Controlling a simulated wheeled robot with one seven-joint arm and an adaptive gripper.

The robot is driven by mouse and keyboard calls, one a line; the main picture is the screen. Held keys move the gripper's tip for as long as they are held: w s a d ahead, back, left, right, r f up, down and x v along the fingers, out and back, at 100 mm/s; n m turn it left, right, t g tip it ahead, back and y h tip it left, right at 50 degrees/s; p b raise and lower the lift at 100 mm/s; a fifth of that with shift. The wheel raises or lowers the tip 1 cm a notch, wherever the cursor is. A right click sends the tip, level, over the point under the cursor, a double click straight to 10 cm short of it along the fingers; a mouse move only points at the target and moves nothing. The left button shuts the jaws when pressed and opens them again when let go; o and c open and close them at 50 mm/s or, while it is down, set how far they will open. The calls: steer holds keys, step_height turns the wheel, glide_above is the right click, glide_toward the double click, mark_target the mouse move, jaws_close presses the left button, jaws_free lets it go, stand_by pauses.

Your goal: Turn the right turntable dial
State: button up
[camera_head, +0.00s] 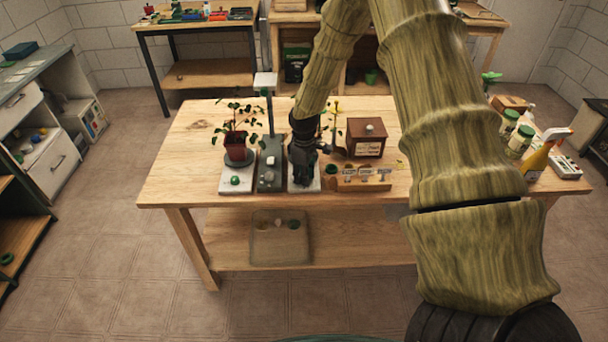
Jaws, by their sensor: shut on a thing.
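The right turntable has a pale square base (293,187) near the front edge of the wooden table. My black gripper (303,180) points down over the front of this base, where the dial sits hidden beneath it. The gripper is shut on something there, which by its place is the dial. The left turntable has a matching pale base (226,186) with a green dial (235,181) in plain view. A red pot (236,150) with a leafy plant stands on its round plate. A grey-green device (270,178) with a post stands between the two turntables.
A small plant (335,115) shows behind my gripper; its base is hidden. To the right are a wooden rack with labels (364,184) and a brown box (367,140). My arm blocks part of the table. A spray bottle (538,160) stands far right. The table's left end is clear.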

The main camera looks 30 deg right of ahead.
steer(key=shift+n, duration=0.3)
steer(key=o, duration=1)
steer(key=shift+o, duration=0.2)
steer(key=shift+r, duration=0.15)
step_height(320, 180, up, 12)
stand_by(0.6)
